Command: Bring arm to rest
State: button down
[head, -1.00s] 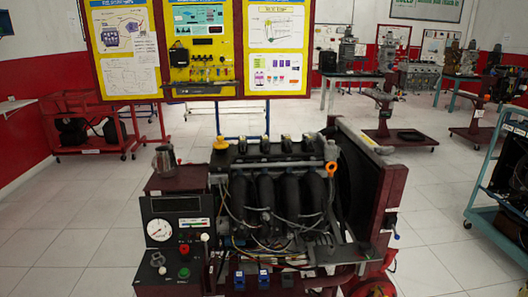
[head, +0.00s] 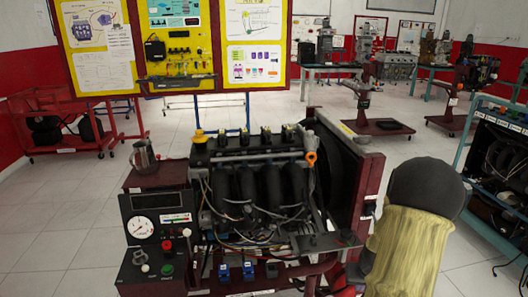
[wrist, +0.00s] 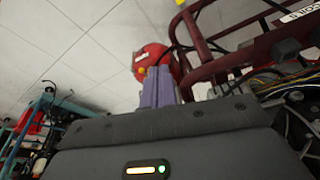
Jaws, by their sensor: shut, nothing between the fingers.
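My gripper (wrist: 158,88) shows in the wrist view as two grey-purple fingers side by side, shut and empty. They point over the white tiled floor, beside a dark red frame. A rounded dark joint on a yellowish link (head: 408,245), my arm, stands at the lower right of the head view, just right of the engine stand. My gripper itself is out of the head view. The engine trainer (head: 255,190), with black intake pipes on a dark red stand, fills the middle. A metal jug (head: 144,158) stands on the stand's left shelf.
A red round object (wrist: 151,58) lies past my fingertips, near the dark red frame (wrist: 205,45). A teal-framed trainer (head: 500,150) stands at the right. A yellow display board (head: 180,45) stands behind the engine. Open floor (head: 60,225) lies to the left.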

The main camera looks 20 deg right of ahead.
jog(key=w+a+r+n, duration=0.1)
jog(key=w+a+r, duration=0.1)
jog(key=a, duration=0.4)
jog(key=w+a+r+n, duration=0.1)
jog(key=w+a+r, duration=0.15)
jog(key=a, duration=0.25)
jog(key=s+a+r+n+y, duration=0.1)
jog(key=s+a+r+n, duration=0.2)
jog(key=a, duration=0.8)
jog(key=s+a+r+n+y, duration=0.1)
jog(key=s+a+r, duration=0.3)
jog(key=a, duration=0.7)
jog(key=w+p+v, duration=0.3)
jog(key=p+v, duration=0.9)
jog(key=w+r+p+v, duration=0.1)
jog(key=w+p+v, duration=0.1)
jog(key=p+v, duration=1)
jog(key=shift+w+r, duration=0.25)
jog(key=shift+w, duration=0.35)
